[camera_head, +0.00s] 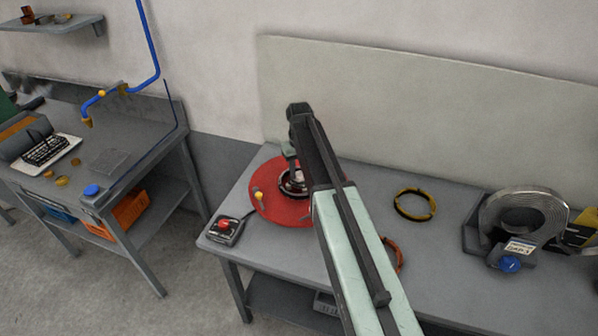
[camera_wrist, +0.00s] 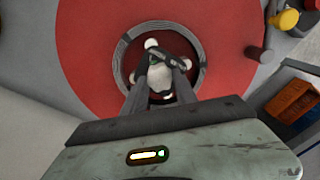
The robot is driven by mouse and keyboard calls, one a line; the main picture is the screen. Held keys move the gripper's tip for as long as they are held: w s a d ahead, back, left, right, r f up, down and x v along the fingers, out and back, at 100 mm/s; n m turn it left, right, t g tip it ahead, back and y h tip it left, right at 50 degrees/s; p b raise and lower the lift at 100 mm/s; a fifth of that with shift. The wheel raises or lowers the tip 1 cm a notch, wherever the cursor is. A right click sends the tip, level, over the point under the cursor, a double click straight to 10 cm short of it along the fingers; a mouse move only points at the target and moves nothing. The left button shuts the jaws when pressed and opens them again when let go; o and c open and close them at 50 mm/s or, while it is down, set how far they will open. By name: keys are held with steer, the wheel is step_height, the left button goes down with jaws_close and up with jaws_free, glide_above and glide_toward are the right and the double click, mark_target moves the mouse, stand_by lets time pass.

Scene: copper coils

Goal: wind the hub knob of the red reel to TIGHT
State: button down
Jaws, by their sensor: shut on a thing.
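The red reel (camera_head: 272,206) lies flat on the left part of the right-hand bench. My arm comes over it from the front and hides its right side. In the wrist view the red disc (camera_wrist: 95,50) fills most of the upper picture, with a dark ring round its centre. The pale hub knob (camera_wrist: 160,80) stands inside that ring. My gripper (camera_wrist: 162,66) is shut on the knob, one finger on each side. No TIGHT mark can be made out in either view.
A box with a red button (camera_head: 225,228) sits left of the reel. A yellow-black ring (camera_head: 415,204) and a coil stand with a blue knob (camera_head: 511,264) are to the right. An orange-brown ring is partly behind my arm. A second bench (camera_head: 150,115) stands at left.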

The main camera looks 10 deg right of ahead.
mark_target(300, 173)
steer(key=m, duration=0.4)
steer(key=shift+d+m, duration=0.1)
steer(key=shift+m, duration=0.2)
steer(key=m, duration=0.4)
stand_by(0.3)
steer(key=c, duration=1)
jaws_free()
steer(key=shift+o, duration=0.2)
step_height(300, 173, up, 8)
steer(key=p, duration=0.8)
